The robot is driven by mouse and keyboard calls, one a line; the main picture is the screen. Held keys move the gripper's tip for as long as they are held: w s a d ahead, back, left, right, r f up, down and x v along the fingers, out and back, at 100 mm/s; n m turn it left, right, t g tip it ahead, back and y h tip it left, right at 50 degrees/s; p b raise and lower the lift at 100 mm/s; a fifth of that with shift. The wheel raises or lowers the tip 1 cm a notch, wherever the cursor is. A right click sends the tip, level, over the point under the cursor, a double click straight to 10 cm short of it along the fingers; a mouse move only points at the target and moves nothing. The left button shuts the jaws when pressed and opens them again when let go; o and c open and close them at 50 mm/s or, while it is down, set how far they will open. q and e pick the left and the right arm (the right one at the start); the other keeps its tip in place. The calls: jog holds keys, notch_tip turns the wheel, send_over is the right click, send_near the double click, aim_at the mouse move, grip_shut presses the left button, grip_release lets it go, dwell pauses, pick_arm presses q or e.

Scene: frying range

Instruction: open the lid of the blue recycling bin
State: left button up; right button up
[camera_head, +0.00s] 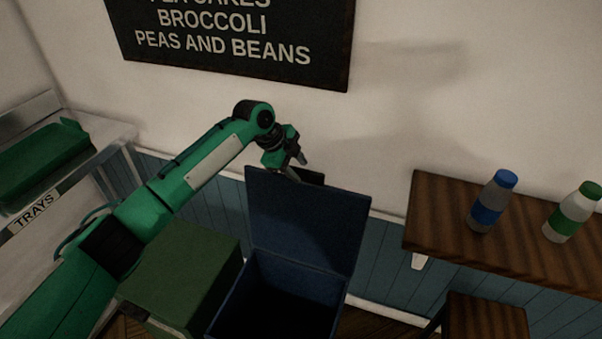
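The blue recycling bin (225,305) stands at the lower centre. Its lid (308,218) is raised about upright at the back, and the dark inside shows. My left arm reaches in from the left, over the green bin. My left gripper (298,166) is at the top edge of the raised lid, near its left part. The fingers are partly hidden behind the lid edge, so I cannot tell whether they are open or touch it. My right gripper is not in view.
A green bin (190,270) stands left of the blue bin, its top closed. A wooden shelf (445,225) at right bears a blue-capped bottle (491,203) and a green-capped bottle (571,213). A stool or table top (485,317) is below it. A tray rack (40,205) stands at left.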

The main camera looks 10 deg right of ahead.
pick_arm(q)
jog(key=w+b+v, duration=0.1)
jog(key=b+v, duration=0.1)
jog(key=v, duration=0.9)
jog(key=shift+s, duration=0.5)
jog(key=shift+f, duration=0.1)
